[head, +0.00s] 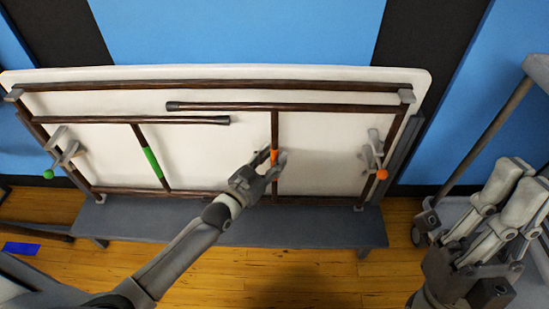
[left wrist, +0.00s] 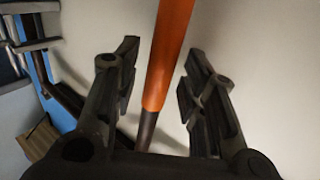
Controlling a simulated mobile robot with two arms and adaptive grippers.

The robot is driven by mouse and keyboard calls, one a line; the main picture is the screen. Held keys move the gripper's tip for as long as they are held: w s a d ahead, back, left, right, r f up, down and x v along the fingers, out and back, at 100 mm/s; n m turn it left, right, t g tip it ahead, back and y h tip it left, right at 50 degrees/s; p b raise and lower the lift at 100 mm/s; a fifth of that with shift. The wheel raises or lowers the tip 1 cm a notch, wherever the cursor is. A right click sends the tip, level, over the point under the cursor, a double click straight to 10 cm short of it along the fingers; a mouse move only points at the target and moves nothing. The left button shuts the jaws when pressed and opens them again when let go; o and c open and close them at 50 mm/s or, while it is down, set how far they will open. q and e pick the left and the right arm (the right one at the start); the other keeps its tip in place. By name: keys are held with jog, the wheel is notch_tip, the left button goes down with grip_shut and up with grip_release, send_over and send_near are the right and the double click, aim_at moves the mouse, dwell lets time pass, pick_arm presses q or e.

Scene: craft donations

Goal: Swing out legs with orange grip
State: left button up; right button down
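A white folding table (head: 215,105) stands on its long edge with its underside facing me. The leg with the orange grip (head: 274,156) lies flat against it, right of centre; its dark foot bar (head: 285,107) runs along the top. My left gripper (head: 268,168) is at the orange grip. In the left wrist view its two fingers are spread, one on each side of the orange grip (left wrist: 168,60), with gaps showing on both sides. The leg with the green grip (head: 152,162) is also folded flat.
The table rests on a low grey platform (head: 300,228). A latch with an orange knob (head: 382,174) is on the table's right, and one with a green knob (head: 48,174) on its left. A grey wheeled frame (head: 485,125) stands at the right. Wooden floor shows in front.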

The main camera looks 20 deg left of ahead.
pick_arm(q)
jog(key=shift+w+d, duration=0.25)
jog(key=shift+w, duration=0.35)
jog(key=shift+c, duration=0.4)
grip_shut()
